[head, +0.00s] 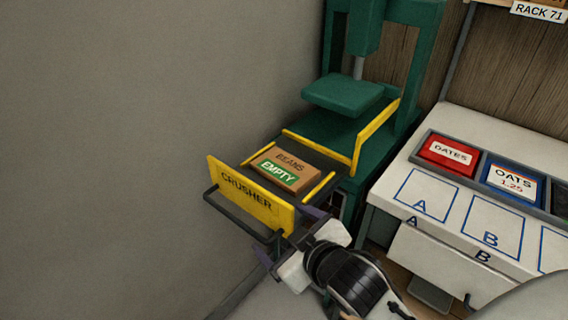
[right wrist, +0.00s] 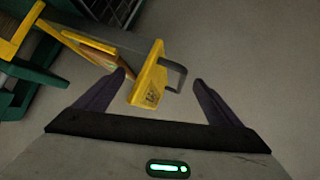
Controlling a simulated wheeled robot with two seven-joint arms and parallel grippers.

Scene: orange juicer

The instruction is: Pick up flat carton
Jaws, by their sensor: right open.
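The flat carton (head: 284,169) is a brown box marked "BEANS" with a green "EMPTY" label. It lies flat in the pulled-out drawer of the crusher, behind the yellow front panel (head: 249,196) marked "CRUSHER". My right gripper (head: 290,227) is in front of that panel, near its dark bar handle (head: 238,217). In the right wrist view my right gripper (right wrist: 160,85) is open. The yellow panel and the handle (right wrist: 176,76) show beyond and between its fingers, and I cannot tell whether they touch. Only a brown sliver of the carton (right wrist: 108,45) shows there. My left gripper is not in view.
The green crusher press (head: 350,95) stands behind the drawer, its plate raised. A yellow guard rail (head: 374,135) is at the drawer's right. At right, a white counter (head: 455,228) holds red "DATES" (head: 448,154) and blue "OATS" (head: 513,182) boxes. A grey wall is close at left.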

